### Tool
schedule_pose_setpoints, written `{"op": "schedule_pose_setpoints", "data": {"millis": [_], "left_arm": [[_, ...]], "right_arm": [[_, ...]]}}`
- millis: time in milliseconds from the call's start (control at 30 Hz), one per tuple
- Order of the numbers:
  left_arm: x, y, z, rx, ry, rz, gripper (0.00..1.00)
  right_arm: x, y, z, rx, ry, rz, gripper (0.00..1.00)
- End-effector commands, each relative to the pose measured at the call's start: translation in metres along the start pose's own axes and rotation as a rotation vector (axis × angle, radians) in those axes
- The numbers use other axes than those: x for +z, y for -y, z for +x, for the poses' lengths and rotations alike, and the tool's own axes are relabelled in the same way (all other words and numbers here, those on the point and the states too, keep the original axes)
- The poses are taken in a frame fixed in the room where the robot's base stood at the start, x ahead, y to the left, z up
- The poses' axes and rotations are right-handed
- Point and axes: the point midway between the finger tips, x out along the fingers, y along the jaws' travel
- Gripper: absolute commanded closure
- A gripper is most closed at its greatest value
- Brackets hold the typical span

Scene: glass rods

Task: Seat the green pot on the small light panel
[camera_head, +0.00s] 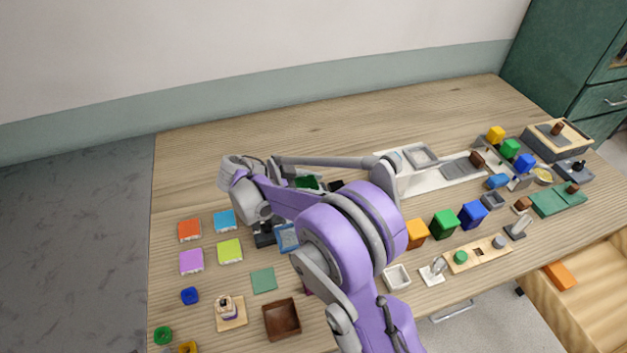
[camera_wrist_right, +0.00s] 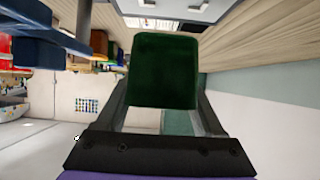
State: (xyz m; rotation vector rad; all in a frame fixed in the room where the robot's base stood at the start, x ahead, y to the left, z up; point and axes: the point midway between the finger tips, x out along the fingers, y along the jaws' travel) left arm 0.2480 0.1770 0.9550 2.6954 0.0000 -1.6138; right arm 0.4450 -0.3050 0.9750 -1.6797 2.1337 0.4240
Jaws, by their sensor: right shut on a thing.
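A dark green block-like thing, which I take as the green pot (camera_wrist_right: 164,70), sits between the two fingers of my right gripper (camera_wrist_right: 164,104), which is shut on it. In the head view, a dark green patch (camera_head: 307,182) behind my right arm looks like the same pot, above the table and mostly hidden. Four small square panels, orange (camera_head: 190,230), light blue (camera_head: 225,221), purple (camera_head: 191,262) and lime (camera_head: 230,251), lie at the left of the table. I cannot tell which thing is the small light panel. My left gripper is out of view.
A brown open box (camera_head: 282,320), a green square (camera_head: 263,281) and a blue ring (camera_head: 190,296) are at the front left. Orange (camera_head: 417,233), green (camera_head: 444,224) and blue (camera_head: 472,215) blocks stand right of my arm. The back left tabletop is clear.

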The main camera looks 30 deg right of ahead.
Motion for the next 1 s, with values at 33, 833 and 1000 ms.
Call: {"op": "schedule_pose_setpoints", "data": {"millis": [33, 833, 1000], "left_arm": [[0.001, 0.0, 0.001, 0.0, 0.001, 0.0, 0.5], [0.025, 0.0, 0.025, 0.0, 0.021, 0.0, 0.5], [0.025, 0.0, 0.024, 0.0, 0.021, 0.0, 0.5]], "right_arm": [[0.002, 0.0, 0.001, 0.0, 0.0, 0.0, 0.93], [0.044, 0.001, 0.024, -0.001, 0.0, 0.001, 0.93], [0.043, 0.001, 0.024, -0.001, 0.0, 0.001, 0.27]]}}
